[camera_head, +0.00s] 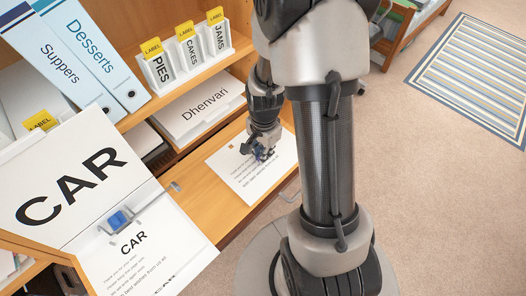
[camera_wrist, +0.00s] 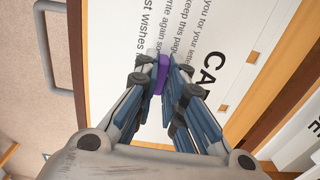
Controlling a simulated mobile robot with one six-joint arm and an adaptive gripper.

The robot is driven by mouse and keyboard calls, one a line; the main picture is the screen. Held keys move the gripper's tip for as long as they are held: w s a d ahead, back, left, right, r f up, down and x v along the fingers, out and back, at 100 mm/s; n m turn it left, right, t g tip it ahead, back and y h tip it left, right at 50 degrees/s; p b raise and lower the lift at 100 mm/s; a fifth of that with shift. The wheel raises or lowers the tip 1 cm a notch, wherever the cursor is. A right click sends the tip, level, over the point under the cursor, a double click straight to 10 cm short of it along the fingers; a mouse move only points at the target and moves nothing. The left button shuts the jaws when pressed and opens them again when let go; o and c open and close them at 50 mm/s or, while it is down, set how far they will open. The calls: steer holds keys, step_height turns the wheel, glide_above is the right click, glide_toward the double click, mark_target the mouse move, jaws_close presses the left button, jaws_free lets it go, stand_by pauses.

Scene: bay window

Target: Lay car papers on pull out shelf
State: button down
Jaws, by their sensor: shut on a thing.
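A white sheet of car papers (camera_head: 262,183) is flat over the wooden pull-out shelf (camera_head: 205,200) in the head view; whether it touches the board I cannot tell. In the wrist view the sheet (camera_wrist: 215,45) shows printed lines and a large "CA", the rest hidden by my fingers. My gripper (camera_head: 262,153) is over the sheet's upper part. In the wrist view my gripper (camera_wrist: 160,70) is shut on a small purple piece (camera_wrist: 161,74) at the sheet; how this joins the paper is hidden.
An open CAR folder (camera_head: 70,180) with another sheet and a blue clip (camera_head: 121,218) fills the lower left. A Dhenvari box (camera_head: 198,112) sits in the cubby behind the shelf. Labelled PIES, CAKES and JAMS files (camera_head: 187,55) stand above. Carpet (camera_head: 440,150) is free at right.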

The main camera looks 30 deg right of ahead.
steer(key=shift+f, duration=0.1)
steer(key=c, duration=1.6)
jaws_free()
steer(key=shift+r+p, duration=2.85)
steer(key=shift+r, duration=0.7)
